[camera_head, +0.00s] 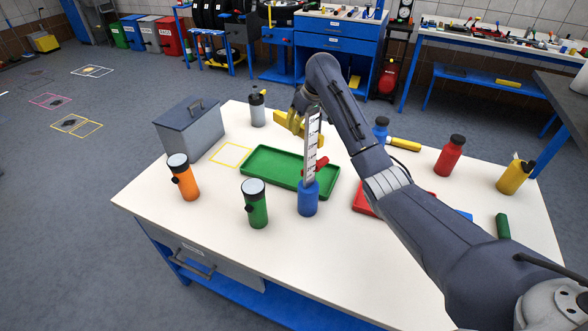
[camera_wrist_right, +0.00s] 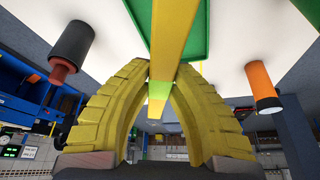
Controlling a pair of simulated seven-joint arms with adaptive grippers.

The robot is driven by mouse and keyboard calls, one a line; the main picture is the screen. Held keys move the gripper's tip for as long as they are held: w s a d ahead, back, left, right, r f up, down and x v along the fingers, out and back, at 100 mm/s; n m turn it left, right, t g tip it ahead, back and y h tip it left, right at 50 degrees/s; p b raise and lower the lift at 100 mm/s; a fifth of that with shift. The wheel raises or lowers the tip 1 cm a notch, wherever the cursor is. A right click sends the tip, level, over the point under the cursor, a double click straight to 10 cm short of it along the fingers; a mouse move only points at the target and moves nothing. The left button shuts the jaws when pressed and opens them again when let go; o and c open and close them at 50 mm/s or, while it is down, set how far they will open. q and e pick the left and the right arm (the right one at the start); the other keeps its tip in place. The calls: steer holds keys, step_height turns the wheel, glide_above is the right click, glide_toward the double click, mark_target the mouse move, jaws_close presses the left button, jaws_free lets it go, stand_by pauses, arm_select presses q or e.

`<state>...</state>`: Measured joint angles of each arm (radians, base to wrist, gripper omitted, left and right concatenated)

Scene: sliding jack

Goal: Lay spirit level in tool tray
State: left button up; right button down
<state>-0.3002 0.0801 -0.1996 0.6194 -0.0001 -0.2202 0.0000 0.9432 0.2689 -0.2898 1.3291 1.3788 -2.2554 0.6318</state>
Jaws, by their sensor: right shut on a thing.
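My right gripper (camera_head: 291,123) is above the table, behind the far edge of the green tray (camera_head: 272,166) in the head view. In the wrist view its yellow fingers (camera_wrist_right: 158,95) are shut on a yellow bar with green sections, the spirit level (camera_wrist_right: 172,35). The level runs away from the fingers, with the green tray (camera_wrist_right: 207,28) behind it. In the head view I cannot clearly tell the level from the yellow fingers. The green tray lies flat on the table and its visible floor looks mostly empty. My left gripper is not in view.
A tall marked scale (camera_head: 312,150) stands above a blue cylinder (camera_head: 308,200), overlapping the tray. Green (camera_head: 256,208) and orange (camera_head: 184,180) torches stand in front. A grey toolbox (camera_head: 190,130) is left, a grey bottle (camera_head: 257,110) behind. A red tray (camera_head: 362,199) is partly hidden by my arm.

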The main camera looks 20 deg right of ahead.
mark_target(295, 171)
step_height(295, 171, down, 18)
steer(key=shift+f, duration=0.1)
stand_by(0.5)
steer(key=shift+f, duration=0.25)
steer(key=c, duration=1.3)
jaws_free()
steer(key=shift+c, duration=0.2)
steer(key=shift+r, duration=0.5)
steer(key=v, duration=1.1)
steer(key=shift+s+r, duration=0.2)
steer(key=shift+d, duration=0.1)
